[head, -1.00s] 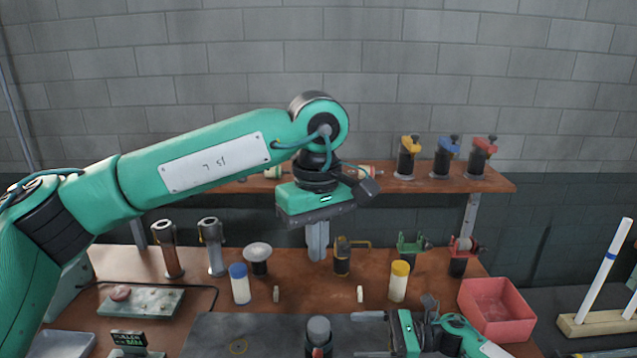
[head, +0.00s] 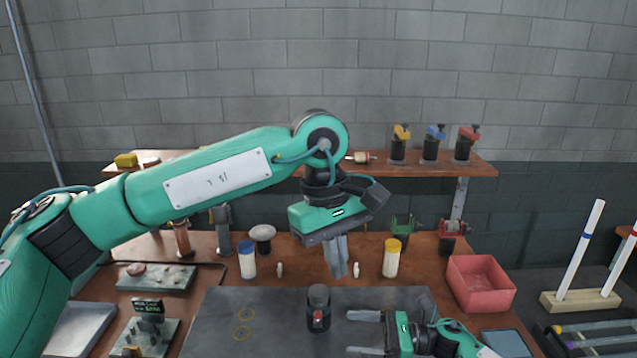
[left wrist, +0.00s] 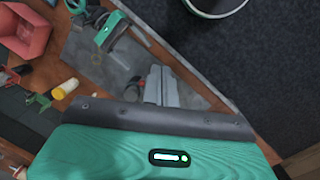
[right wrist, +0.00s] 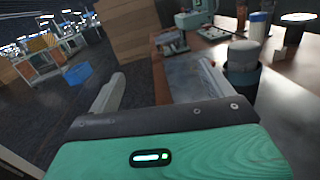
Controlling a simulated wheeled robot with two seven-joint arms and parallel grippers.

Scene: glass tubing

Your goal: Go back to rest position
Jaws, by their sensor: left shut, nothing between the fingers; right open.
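My left gripper (head: 338,272) hangs pointing down over the back part of the bench in the head view, its fingers together with nothing between them. In the left wrist view its closed fingers (left wrist: 160,88) show above the bench. My right gripper (head: 366,332) lies low at the front of the dark mat, fingers pointing left, spread apart and empty. In the right wrist view its two fingers (right wrist: 155,92) stand wide apart. A black cylinder with a grey top (head: 318,308) stands on the mat left of the right gripper's fingertips.
A blue-capped bottle (head: 247,261) and a yellow-capped bottle (head: 391,260) stand behind the mat (head: 270,335). A red bin (head: 482,288) is at the right. White tubes stand in a wooden rack (head: 575,302). A shelf (head: 430,167) holds several clamps.

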